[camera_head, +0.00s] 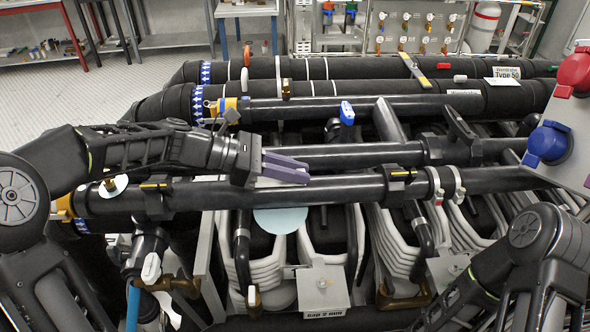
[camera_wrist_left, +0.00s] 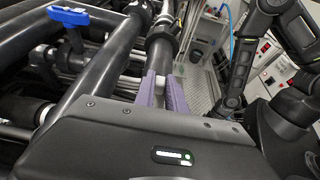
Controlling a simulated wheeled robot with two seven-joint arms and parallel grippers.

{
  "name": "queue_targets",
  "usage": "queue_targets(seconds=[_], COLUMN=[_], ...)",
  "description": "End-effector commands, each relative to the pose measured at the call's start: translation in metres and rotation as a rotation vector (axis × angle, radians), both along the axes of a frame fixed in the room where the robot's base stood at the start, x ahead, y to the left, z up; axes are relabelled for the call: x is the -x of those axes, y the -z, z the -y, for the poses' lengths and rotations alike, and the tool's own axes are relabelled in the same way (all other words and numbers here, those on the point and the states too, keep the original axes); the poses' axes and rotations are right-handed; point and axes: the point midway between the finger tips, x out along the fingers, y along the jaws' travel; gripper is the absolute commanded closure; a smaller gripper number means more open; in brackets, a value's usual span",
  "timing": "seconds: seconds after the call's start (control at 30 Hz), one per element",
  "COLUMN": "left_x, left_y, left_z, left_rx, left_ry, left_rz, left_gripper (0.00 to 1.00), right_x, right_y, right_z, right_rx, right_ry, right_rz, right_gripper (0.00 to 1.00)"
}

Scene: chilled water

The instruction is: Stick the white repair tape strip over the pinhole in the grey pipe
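A long dark grey pipe (camera_head: 335,194) runs across the front of the rack in the head view. My left gripper (camera_head: 306,173) has purple fingers and lies just above and behind this pipe, pointing right. In the left wrist view its fingers (camera_wrist_left: 162,84) stand a little apart, with a narrow gap between them. A small whitish patch (camera_head: 270,183) shows at the pipe just under the fingers; I cannot tell whether it is the tape strip. I cannot make out a pinhole. My right arm is at the lower right of the head view, its gripper out of frame.
A pale blue disc (camera_head: 281,220) shows below the pipe. Clamps (camera_head: 397,178) and white-handled fittings (camera_head: 436,184) sit along the pipe to the right. A blue valve handle (camera_head: 347,113) rises behind. A panel with red and blue connectors (camera_head: 570,130) stands at right.

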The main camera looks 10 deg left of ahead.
Motion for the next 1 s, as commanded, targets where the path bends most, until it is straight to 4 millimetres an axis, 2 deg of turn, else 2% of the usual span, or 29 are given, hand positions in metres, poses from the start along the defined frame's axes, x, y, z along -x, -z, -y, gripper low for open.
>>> queue_targets(seconds=[0.03,0.3,0.67,0.77,1.0], left_x=[0.0,0.0,0.001,0.003,0.012], left_y=[0.001,0.0,-0.001,-0.005,-0.019], left_z=[0.0,0.0,-0.004,-0.014,-0.05], left_rx=[-0.001,0.0,0.0,-0.001,-0.001], left_ry=[0.001,0.0,-0.001,-0.002,-0.005], left_rz=[-0.002,-0.001,0.0,0.002,0.002], left_gripper=[0.81,0.59,0.59,0.59,0.59], right_x=[0.0,0.0,0.001,0.0,-0.001], right_y=[0.0,0.0,0.002,0.005,0.012], right_z=[0.0,0.0,0.0,0.0,0.0], right_rx=[0.0,0.0,0.002,0.001,-0.001], right_ry=[0.0,0.0,0.0,0.001,-0.001], right_rz=[0.0,0.0,-0.003,-0.001,0.001], right_gripper=[0.64,0.64,0.64,0.64,0.64])
